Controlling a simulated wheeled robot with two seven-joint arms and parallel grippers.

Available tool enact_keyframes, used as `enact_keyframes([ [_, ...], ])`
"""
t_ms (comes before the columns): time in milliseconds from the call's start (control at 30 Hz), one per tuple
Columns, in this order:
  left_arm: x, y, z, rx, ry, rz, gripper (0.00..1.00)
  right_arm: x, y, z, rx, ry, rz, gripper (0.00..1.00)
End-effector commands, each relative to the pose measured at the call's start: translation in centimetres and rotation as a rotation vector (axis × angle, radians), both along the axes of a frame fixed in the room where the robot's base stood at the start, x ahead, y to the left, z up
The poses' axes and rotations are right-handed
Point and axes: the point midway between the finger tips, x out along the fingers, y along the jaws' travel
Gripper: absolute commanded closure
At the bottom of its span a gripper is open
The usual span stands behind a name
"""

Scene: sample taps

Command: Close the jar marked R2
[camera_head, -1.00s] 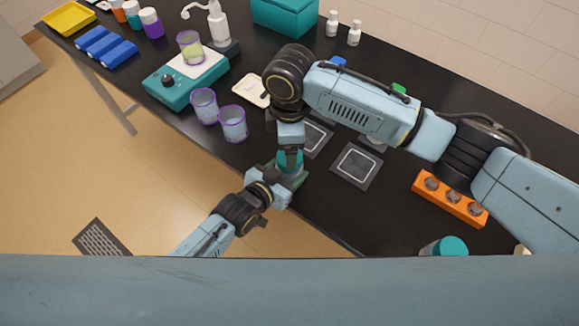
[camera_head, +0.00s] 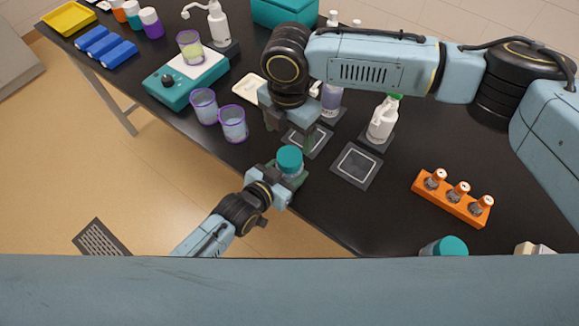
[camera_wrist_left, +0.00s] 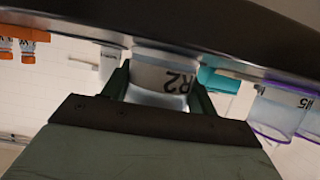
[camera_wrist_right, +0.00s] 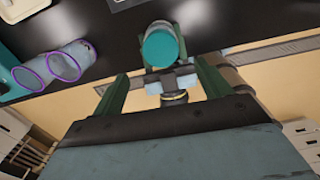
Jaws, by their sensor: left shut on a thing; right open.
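The jar marked R2 (camera_wrist_left: 165,78) stands between the fingers of my left gripper (camera_wrist_left: 160,88), which is shut on it. In the head view the jar (camera_head: 291,170) is at the table's front edge with a teal lid (camera_head: 289,158) on top. The lid also shows in the right wrist view (camera_wrist_right: 160,46). Whether the lid is fully tightened cannot be told. My right gripper (camera_head: 302,140) is open and empty, above and just behind the jar, apart from the lid. In the right wrist view its fingers (camera_wrist_right: 160,95) are spread, with the lid beyond them.
Two purple-rimmed beakers (camera_head: 219,115) stand left of the jar near the front edge. Square dark pads (camera_head: 357,166) lie to the right. A white bottle (camera_head: 382,119), an orange vial rack (camera_head: 452,198) and another teal-lidded jar (camera_head: 444,246) are farther right. A teal device (camera_head: 187,77) stands at left.

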Motion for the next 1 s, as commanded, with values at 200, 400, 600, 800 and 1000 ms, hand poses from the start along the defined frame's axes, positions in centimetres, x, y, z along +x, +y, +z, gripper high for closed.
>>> enact_keyframes([
  [200,0.0,0.0,-0.1,0.001,0.001,0.0,1.0,0.0,-0.2,0.1,-0.003,0.003,0.045,0.23],
  [400,0.0,0.0,-0.1,0.001,0.001,0.0,1.0,0.0,-0.2,0.1,-0.003,0.003,0.043,0.23],
  [600,0.0,0.0,-0.1,0.001,0.001,0.0,1.0,-0.1,-0.2,-1.6,-0.004,0.005,0.041,0.23],
  [800,0.0,0.0,-0.1,0.001,0.001,0.0,1.0,-0.1,-0.2,-4.8,-0.004,0.007,0.041,0.23],
  [1000,0.0,0.0,-0.1,0.001,0.001,0.0,1.0,-0.1,-0.1,-7.2,-0.003,0.005,0.041,0.23],
])
